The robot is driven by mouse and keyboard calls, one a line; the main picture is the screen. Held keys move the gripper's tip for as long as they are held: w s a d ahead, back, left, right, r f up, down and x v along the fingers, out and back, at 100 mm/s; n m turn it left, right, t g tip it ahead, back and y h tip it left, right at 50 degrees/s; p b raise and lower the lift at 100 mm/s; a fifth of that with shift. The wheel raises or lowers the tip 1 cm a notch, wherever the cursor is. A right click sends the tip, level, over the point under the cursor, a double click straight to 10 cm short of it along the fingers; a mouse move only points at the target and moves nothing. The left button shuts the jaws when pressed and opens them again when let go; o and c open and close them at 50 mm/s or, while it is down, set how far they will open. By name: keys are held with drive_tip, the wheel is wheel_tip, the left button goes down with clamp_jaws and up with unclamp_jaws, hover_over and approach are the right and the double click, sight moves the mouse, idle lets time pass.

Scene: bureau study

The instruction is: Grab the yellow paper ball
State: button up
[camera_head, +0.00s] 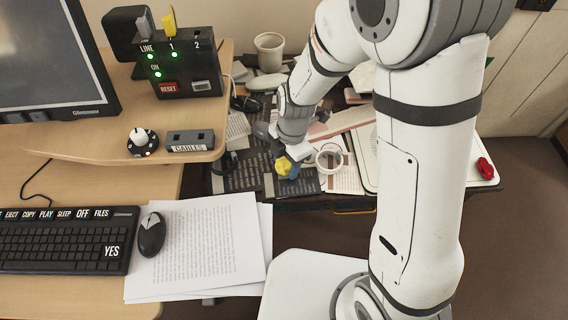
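The yellow paper ball (284,165) is small and crumpled, over the dark, paper-littered surface in the middle of the view. My gripper (291,166) reaches down right at the ball, and its fingers overlap it in the picture. Part of the ball is hidden by the gripper. The fingers are too small and too much covered to show whether they are open or shut on the ball, and I cannot tell whether the ball is lifted.
A white mug (329,158) stands close on the right of my gripper, and a beige cup (269,50) stands farther back. Papers (342,124) clutter the surface. The wooden desk (100,178) with keyboard (65,243), mouse (151,236) and black switch box (180,68) is at left.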

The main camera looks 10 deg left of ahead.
drive_tip(key=c, duration=0.5)
